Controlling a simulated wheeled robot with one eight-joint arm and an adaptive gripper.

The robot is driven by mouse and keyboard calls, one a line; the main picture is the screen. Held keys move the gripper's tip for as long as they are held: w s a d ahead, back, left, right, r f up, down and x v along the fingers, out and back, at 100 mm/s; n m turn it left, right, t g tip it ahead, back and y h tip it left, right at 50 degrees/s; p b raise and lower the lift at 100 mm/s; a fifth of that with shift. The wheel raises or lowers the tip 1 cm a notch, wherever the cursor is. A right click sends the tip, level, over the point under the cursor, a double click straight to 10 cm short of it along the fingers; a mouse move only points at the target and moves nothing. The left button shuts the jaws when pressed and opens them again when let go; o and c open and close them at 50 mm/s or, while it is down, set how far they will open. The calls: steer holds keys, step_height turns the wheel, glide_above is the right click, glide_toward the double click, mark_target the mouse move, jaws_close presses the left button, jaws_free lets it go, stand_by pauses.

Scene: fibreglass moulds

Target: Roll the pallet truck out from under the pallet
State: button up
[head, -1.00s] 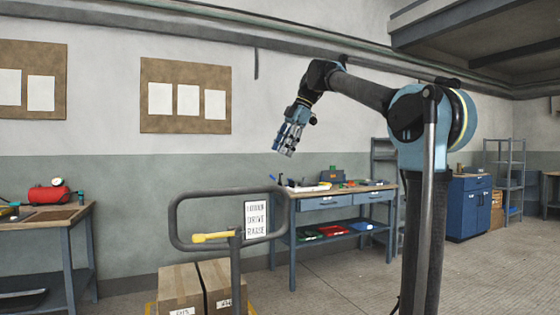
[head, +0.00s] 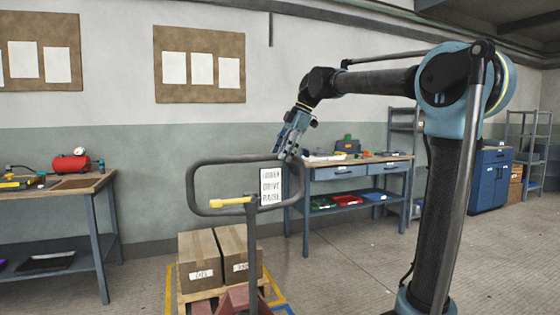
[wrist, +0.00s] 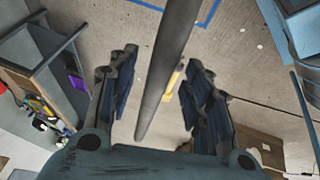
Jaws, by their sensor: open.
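The pallet truck's grey handle loop (head: 225,159) stands upright in the head view, with a yellow lever (head: 232,202) and a label reading LOWER, DRIVE, RAISE (head: 271,187). Its dark red body (head: 236,301) shows at the bottom edge, by the wooden pallet (head: 186,297) that bears cardboard boxes (head: 199,254). The forks are hidden. My gripper (head: 288,152) is open at the loop's upper right corner. In the wrist view, the grey handle bar (wrist: 165,65) passes across the gap between my open fingers (wrist: 158,100). I cannot tell whether they touch it.
Yellow and blue floor lines (head: 276,290) run around the pallet. A workbench (head: 360,163) with coloured bins stands behind my gripper. Another bench (head: 75,190) with a red tank stands at left. The floor at right (head: 345,265) is clear.

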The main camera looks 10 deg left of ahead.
steer(key=shift+x, duration=1.4)
jaws_close()
